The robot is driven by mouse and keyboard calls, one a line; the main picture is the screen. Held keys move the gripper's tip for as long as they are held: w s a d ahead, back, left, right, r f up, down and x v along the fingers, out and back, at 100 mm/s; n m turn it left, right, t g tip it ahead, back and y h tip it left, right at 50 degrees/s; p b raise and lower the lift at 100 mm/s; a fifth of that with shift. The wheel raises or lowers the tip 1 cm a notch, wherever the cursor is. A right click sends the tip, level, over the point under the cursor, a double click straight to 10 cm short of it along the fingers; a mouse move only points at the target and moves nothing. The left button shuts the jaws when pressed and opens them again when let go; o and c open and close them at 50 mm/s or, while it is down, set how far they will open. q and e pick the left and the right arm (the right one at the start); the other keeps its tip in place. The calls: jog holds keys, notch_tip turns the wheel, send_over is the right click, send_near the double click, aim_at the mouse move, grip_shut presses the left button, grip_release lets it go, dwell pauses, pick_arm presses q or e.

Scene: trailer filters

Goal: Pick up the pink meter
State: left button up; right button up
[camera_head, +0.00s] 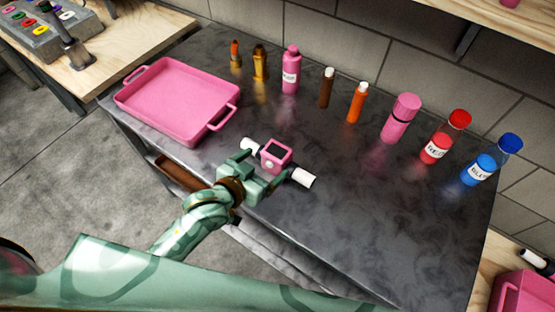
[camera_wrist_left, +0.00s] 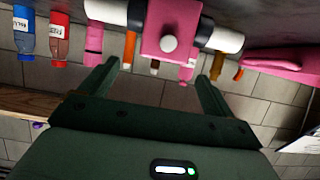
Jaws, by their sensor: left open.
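The pink meter (camera_head: 275,154) is a small pink box with a dark screen, a round pale knob and a white-capped pipe end on each side. It is near the front edge of the dark table. My left gripper (camera_head: 263,167) is open right in front of it, one finger on each side. In the left wrist view the meter (camera_wrist_left: 168,30) is at the top, beyond the open fingertips of my left gripper (camera_wrist_left: 156,72). I cannot tell if the fingers touch it. My right gripper is not in view.
A pink tray (camera_head: 170,108) lies at the left of the table (camera_head: 370,210). Several bottles line the back, including a pink bottle (camera_head: 291,72), an orange one (camera_head: 357,104), a red one (camera_head: 437,148) and a blue one (camera_head: 480,170). The table's right front is clear.

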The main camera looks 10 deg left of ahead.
aim_at(280, 150)
pick_arm(q)
jog(key=b+x, duration=0.1)
jog(key=x, duration=0.3)
jog(key=shift+w+d+f, duration=0.1)
jog(key=shift+f, duration=0.1)
jog(key=b+x, duration=0.2)
jog(key=x, duration=0.3)
jog(key=shift+w+f, duration=0.2)
jog(key=shift+f, duration=0.05)
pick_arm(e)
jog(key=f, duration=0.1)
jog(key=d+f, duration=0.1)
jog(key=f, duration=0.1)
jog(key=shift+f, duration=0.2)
pick_arm(q)
jog(key=shift+s+r, duration=0.1)
jog(key=c, duration=1.3)
jog(key=shift+r, duration=0.1)
